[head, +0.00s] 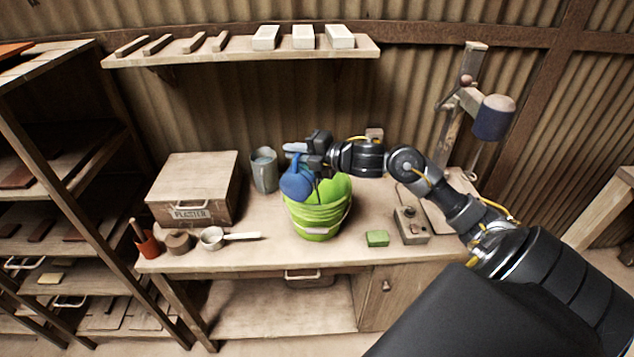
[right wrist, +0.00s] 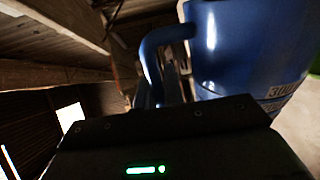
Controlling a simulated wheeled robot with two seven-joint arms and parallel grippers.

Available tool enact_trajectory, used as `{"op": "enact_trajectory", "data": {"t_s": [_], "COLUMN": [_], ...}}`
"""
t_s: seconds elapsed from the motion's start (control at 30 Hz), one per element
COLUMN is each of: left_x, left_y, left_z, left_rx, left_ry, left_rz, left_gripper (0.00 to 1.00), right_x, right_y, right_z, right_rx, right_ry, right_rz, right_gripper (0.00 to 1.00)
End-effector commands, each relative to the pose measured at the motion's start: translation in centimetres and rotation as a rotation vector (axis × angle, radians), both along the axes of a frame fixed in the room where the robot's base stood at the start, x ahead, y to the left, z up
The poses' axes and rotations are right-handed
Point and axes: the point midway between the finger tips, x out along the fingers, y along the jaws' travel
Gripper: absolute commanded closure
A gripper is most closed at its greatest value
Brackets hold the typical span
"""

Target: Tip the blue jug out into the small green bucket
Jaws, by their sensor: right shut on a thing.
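The blue jug (head: 297,182) is in my right gripper (head: 303,156), above the left part of the green bucket. The jug looks tilted in the head view. In the right wrist view the jug (right wrist: 250,50) fills the upper right, and the gripper's fingers (right wrist: 172,80) are at its handle (right wrist: 153,60). The small green bucket (head: 318,218) stands upright on the bench. Something bright green shows at its mouth. I cannot see whether anything is flowing from the jug. My left gripper is in neither view.
A press with a blue head (head: 493,120) stands at the right.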

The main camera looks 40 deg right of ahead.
Motion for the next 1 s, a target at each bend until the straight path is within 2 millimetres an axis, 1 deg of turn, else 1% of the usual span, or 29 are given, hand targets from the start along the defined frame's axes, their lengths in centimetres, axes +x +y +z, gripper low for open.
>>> {"op": "enact_trajectory", "data": {"t_s": [0.47,0.77,0.8,0.87,0.9,0.93,1.0], "left_x": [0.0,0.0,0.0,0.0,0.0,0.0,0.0], "left_y": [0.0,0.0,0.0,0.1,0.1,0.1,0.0], "left_z": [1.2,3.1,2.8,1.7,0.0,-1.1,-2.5], "left_rx": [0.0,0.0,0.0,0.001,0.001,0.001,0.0], "left_ry": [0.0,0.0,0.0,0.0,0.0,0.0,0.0], "left_rz": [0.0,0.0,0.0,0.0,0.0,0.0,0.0], "left_gripper": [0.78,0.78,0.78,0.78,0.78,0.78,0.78], "right_x": [0.4,1.2,1.2,0.9,0.4,0.0,-0.5], "right_y": [-1.0,-3.0,-2.9,-2.1,-0.9,-0.1,1.1], "right_z": [0.7,1.6,1.4,0.5,-0.6,-1.2,-1.8], "right_rx": [0.066,0.199,0.206,0.165,0.098,0.04,-0.062], "right_ry": [0.027,0.083,0.086,0.068,0.038,0.012,-0.031], "right_rz": [-0.001,-0.004,0.0,0.003,0.008,0.007,0.004], "right_gripper": [1.0,1.0,1.0,1.0,1.0,1.0,1.0]}}
